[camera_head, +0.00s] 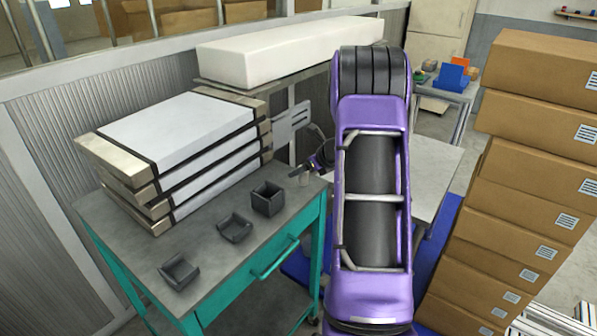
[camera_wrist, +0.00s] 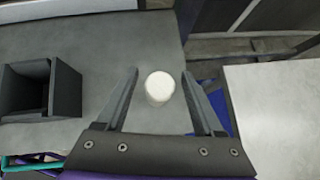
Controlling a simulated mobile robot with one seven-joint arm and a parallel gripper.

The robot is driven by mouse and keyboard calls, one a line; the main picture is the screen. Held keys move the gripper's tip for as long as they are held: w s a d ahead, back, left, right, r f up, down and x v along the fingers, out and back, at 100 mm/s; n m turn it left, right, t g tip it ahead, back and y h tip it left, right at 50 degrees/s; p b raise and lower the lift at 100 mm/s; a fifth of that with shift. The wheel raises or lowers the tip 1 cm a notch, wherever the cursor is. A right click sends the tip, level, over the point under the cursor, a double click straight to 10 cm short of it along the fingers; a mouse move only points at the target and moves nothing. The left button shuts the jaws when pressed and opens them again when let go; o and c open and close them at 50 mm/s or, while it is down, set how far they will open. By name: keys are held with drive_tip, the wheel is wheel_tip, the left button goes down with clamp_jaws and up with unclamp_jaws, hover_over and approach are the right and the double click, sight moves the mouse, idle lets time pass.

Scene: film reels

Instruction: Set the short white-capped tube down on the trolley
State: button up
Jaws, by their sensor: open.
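The short white-capped tube (camera_wrist: 159,87) shows from above in the wrist view, with its round white cap between my two fingers. It appears upright over the grey top of the trolley (camera_wrist: 160,35), near the trolley's edge. My gripper (camera_wrist: 159,73) is open, with a gap visible on each side of the cap. In the head view the tube (camera_head: 304,179) is small at the trolley's far right corner, beside my gripper (camera_head: 314,165). The tube's lower part is mostly hidden under its cap in the wrist view.
Three dark open bins stand on the trolley, the nearest to the tube being a square one (camera_head: 268,198). A stack of white-and-tan cases (camera_head: 180,150) fills the trolley's back left. A pale table (camera_wrist: 275,105) lies right of the trolley, across a gap. Cardboard boxes (camera_head: 530,150) are stacked at right.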

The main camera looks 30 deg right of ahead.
drive_tip(key=v, duration=0.9)
drive_tip(key=shift+s, duration=0.2)
drive_tip(key=shift+r, duration=0.1)
